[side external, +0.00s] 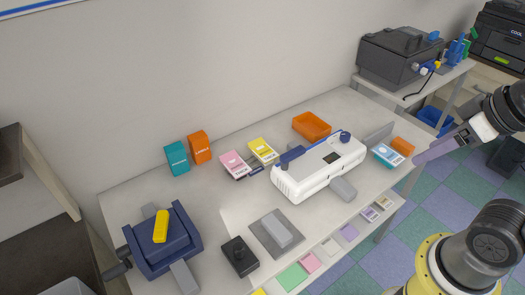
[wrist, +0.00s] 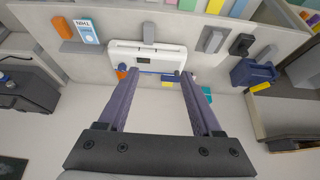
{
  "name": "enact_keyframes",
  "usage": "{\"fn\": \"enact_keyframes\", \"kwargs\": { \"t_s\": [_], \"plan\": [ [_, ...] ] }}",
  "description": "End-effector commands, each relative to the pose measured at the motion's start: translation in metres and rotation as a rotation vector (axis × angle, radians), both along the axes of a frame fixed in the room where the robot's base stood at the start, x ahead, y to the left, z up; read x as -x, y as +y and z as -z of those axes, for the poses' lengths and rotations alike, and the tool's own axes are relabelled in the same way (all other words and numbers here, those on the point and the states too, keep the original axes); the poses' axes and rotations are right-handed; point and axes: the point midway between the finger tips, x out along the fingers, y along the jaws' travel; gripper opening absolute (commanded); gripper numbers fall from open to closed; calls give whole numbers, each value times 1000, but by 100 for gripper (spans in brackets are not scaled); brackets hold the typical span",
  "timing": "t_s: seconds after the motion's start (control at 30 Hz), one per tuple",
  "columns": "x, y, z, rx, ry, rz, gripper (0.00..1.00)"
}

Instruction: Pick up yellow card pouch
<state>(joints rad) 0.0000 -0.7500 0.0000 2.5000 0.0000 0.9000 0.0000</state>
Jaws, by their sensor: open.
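The yellow card pouch (side external: 263,151) lies on the white table between a pink card pouch (side external: 235,164) and the white laminator-like machine (side external: 320,168). In the wrist view a small yellow patch (wrist: 168,85), probably this pouch, shows beyond the machine, between my fingers. My gripper (side external: 418,157) is at the right of the side external view, above the table's right end and well away from the pouch. In the wrist view my gripper (wrist: 157,75) has its two purple fingers wide apart with nothing held between them.
An orange tray (side external: 311,126) stands behind the machine. Teal (side external: 177,158) and orange (side external: 200,147) boxes stand by the wall. A blue device with a yellow top piece (side external: 161,227) is at left. A blue-white box (side external: 388,155) sits at the right end. Bare table lies left of the pink pouch.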

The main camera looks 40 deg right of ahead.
Motion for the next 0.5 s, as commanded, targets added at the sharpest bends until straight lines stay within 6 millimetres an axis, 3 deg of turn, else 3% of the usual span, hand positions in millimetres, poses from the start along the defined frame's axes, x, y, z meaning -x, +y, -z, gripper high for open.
{"fn": "enact_keyframes", "kwargs": {
  "t_s": [0.03,0.17,0.43,0.5],
  "plan": [
    [0,0,0,0,0,0,77],
    [0,0,0,0,0,0,100],
    [0,0,-1,-5,2,10,100],
    [-5,0,-12,-7,-24,15,100]
  ]
}}
